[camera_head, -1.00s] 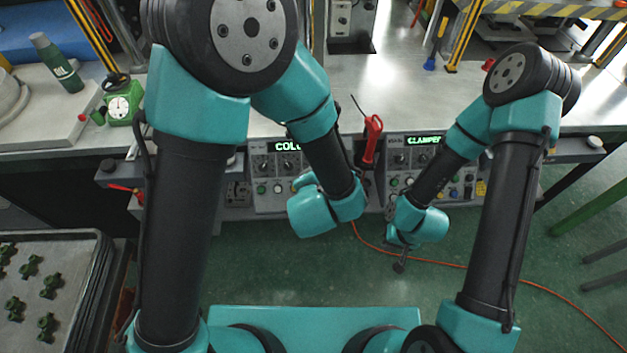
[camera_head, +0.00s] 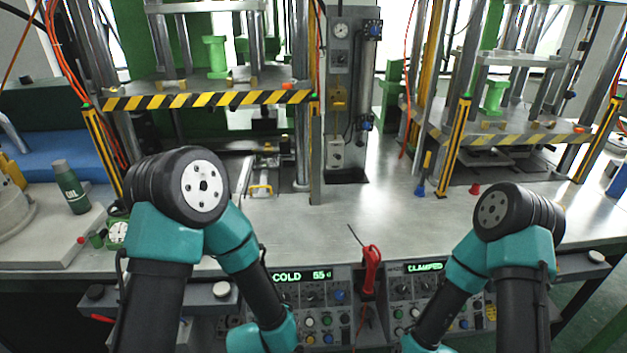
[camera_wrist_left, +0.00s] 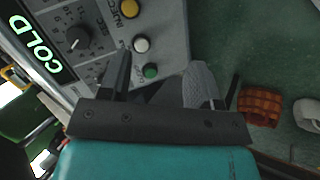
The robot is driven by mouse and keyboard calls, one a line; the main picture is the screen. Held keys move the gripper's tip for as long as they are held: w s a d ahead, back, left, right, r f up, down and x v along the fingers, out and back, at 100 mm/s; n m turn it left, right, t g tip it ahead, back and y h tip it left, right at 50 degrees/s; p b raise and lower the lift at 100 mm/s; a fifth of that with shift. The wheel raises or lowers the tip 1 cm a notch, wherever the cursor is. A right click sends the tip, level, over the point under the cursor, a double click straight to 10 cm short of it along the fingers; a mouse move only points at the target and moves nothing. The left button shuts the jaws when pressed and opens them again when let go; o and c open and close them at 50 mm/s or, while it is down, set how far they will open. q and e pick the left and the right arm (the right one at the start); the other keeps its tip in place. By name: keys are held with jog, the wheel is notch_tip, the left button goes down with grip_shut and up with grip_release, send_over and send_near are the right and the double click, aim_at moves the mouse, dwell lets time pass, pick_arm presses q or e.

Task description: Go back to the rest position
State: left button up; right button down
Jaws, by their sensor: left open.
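My left gripper (camera_wrist_left: 178,85) shows in the left wrist view with its two dark fingers apart. The left gripper is beside a control panel (camera_wrist_left: 100,40) with a COLD display and several knobs and buttons. In the head view both of my arms are bent down in front of the bench, and their grippers are below the picture's lower edge.
The grey bench (camera_head: 330,225) is mostly clear in the middle. A red-handled tool (camera_head: 371,268) stands between two panels reading COLD (camera_head: 290,277) and CLAMPED (camera_head: 425,267). A green bottle (camera_head: 70,187) stands at left. Presses with striped guards (camera_head: 205,99) stand behind.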

pick_arm(q)
jog(key=s+a+f+m+g+h, duration=0.2)
jog(key=s+a+f+m+g, duration=0.3)
jog(key=s+a+f+m, duration=0.4)
jog(key=a+f+m, duration=0.1)
jog(key=a+m, duration=0.1)
jog(key=m, duration=0.1)
jog(key=shift+a, duration=0.4)
dwell(0.4)
